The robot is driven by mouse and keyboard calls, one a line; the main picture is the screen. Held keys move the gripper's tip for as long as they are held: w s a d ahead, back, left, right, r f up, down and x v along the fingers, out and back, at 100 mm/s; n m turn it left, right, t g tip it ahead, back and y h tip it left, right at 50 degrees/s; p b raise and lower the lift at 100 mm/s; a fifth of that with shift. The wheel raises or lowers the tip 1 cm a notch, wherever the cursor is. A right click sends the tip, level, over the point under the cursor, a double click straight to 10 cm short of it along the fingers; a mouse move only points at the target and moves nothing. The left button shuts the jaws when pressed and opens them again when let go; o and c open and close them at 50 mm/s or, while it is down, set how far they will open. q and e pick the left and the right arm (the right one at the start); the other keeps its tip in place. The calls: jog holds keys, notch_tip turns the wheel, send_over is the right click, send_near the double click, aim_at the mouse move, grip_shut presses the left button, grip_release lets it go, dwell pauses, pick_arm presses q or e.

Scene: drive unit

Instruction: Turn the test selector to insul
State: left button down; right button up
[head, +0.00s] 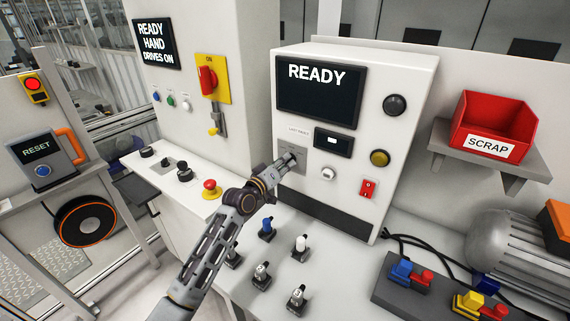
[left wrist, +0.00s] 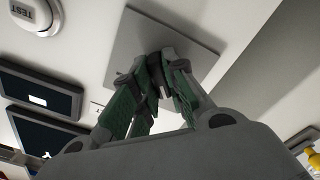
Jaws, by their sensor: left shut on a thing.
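The test selector is on a grey square plate (head: 300,173) low on the left of the white tester's front. My left gripper (head: 289,160) reaches the plate and covers most of the knob. In the left wrist view, my left gripper (left wrist: 163,82) is shut on the dark selector knob (left wrist: 160,88) in front of the grey plate (left wrist: 150,27). The fingers hide most of the knob, and its pointer setting and the plate's labels cannot be read. My right gripper is not in view.
The tester's screen (head: 320,88) reads READY. A white button (head: 327,173), marked TEST in the left wrist view (left wrist: 36,14), sits close to the plate. A red switch (head: 368,189) is farther right. Several small probes or plugs stand on the bench below my arm.

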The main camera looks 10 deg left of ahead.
pick_arm(q)
jog(key=m+p, duration=0.1)
jog(key=m, duration=0.7)
dwell(0.5)
jog(key=c, duration=1.4)
grip_release()
jog(key=shift+c, duration=0.2)
jog(key=shift+s+a, duration=0.1)
jog(key=shift+s, duration=0.05)
jog(key=v, duration=1.1)
jog(key=shift+s, duration=0.3)
jog(key=shift+a, duration=0.1)
